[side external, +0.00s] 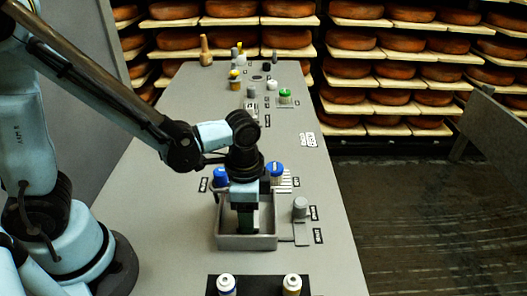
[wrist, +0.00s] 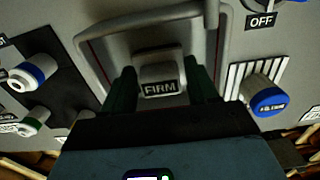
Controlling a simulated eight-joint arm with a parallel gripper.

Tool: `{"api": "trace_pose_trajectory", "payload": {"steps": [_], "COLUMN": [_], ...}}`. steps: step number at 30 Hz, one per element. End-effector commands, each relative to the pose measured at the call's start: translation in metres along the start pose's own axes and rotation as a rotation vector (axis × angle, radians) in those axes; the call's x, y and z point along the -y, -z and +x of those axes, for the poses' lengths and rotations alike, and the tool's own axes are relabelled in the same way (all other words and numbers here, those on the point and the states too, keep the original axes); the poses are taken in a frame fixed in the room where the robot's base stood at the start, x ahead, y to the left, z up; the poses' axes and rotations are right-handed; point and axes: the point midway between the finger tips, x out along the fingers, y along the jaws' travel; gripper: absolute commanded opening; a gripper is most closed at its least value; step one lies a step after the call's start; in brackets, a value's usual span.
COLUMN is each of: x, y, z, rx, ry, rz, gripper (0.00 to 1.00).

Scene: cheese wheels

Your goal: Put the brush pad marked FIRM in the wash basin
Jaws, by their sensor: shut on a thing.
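The grey brush pad marked FIRM (wrist: 161,79) sits between the two dark green fingers of my gripper (wrist: 163,88) in the wrist view. My gripper (side external: 246,222) is shut on it and points down into the wash basin (side external: 247,242) in the side view. The basin is a grey open box; its rim (wrist: 91,66) frames the pad in the wrist view. The pad itself is hidden behind the gripper and basin wall in the side view. I cannot tell whether the pad touches the basin floor.
Blue-capped containers (side external: 221,174) (side external: 275,170) stand just behind the basin. A grey cylinder (side external: 300,205) stands right of it. A black mat (side external: 259,286) with two white-topped bottles lies in front. Several small items line the far bench. Bare bench lies left of the basin.

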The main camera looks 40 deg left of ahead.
Motion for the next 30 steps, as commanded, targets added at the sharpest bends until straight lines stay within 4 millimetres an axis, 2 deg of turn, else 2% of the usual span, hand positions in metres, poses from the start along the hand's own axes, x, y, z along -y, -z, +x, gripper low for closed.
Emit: {"api": "trace_pose_trajectory", "payload": {"steps": [5,6,11,22,30], "x": [0.000,0.000,0.000,0.000,0.000], "y": [0.000,0.000,0.000,0.000,0.000], "z": [0.003,0.003,0.003,0.000,-0.028], "rx": [0.000,0.000,0.000,0.000,0.000], "ry": [0.000,0.000,0.000,0.000,0.000], "rz": [0.000,0.000,0.000,0.000,0.000], "gripper": [0.28,0.62,0.84,0.84,0.84]}}
